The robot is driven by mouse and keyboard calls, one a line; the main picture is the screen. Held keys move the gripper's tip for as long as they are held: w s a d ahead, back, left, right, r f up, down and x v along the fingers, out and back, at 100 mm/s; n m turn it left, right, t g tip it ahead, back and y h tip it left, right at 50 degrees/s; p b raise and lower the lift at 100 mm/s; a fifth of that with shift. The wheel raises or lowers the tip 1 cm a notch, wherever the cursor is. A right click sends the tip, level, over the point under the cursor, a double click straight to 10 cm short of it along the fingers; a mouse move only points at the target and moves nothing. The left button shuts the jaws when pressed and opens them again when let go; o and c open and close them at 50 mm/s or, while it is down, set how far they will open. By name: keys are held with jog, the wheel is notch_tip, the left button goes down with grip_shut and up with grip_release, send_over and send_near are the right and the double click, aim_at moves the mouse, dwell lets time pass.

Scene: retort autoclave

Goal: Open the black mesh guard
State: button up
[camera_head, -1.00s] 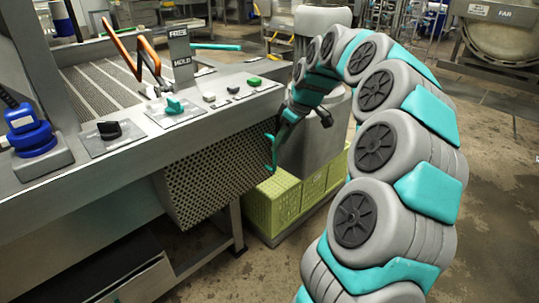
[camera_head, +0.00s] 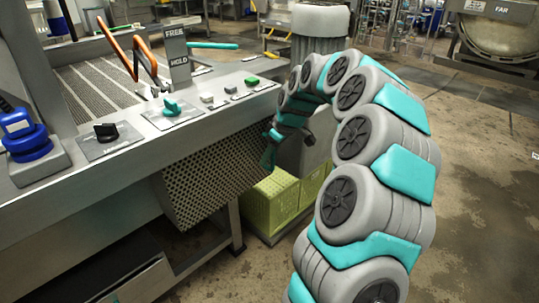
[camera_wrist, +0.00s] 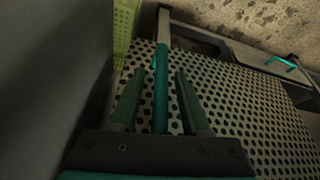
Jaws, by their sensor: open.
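The black mesh guard (camera_head: 212,178) is a dark perforated panel hanging below the front edge of the steel console. It looks closed. In the wrist view its holed face (camera_wrist: 240,105) fills the middle and right. A teal bar handle (camera_wrist: 160,105) runs lengthwise along the guard in the wrist view. My gripper (camera_wrist: 160,76) is open, with one finger on each side of the handle. Whether the fingers touch the bar cannot be told. In the head view my gripper (camera_head: 270,146) is at the guard's right end, and my arm partly hides the area behind it.
The console (camera_head: 130,165) carries a black knob (camera_head: 107,131), a teal knob (camera_head: 171,106), several buttons and a blue device (camera_head: 25,137). Green crates (camera_head: 272,203) stand below the guard's right end. The floor at right is clear.

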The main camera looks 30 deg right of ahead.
grip_shut()
dwell(1.4)
